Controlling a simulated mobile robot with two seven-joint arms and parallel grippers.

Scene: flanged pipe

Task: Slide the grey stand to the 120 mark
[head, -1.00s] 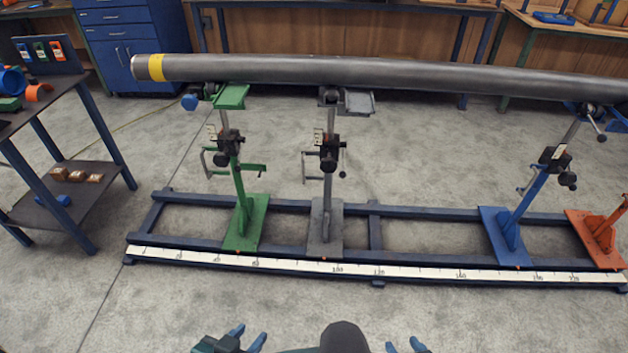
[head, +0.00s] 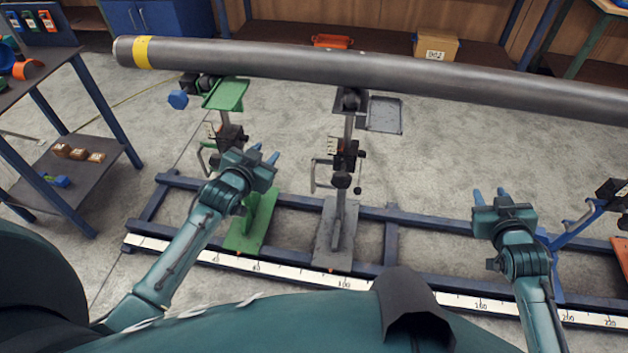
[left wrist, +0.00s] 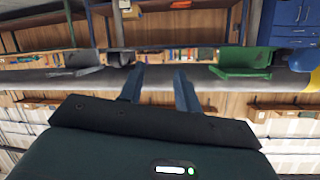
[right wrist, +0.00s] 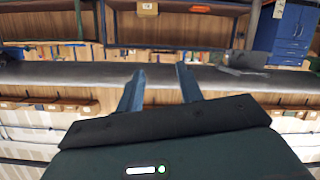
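The grey stand (head: 337,232) is upright on the blue rail frame, its base by the white scale (head: 385,292), a little left of the 100 mark. Its post (head: 347,145) reaches up to the pipe (head: 330,65), with a grey tray (head: 384,114) at its top right. The 120 mark is hidden behind my body. My left gripper (head: 264,153) is open and empty, in front of the green stand (head: 250,222) and left of the grey one. My right gripper (head: 490,194) is open and empty, well right of the grey stand. Both wrist views show fingers apart.
The blue stand (head: 590,215) is behind and right of my right gripper, with an orange stand (head: 620,255) at the right edge. A shelf table (head: 75,170) stands at left. The rail between the grey and blue stands looks clear.

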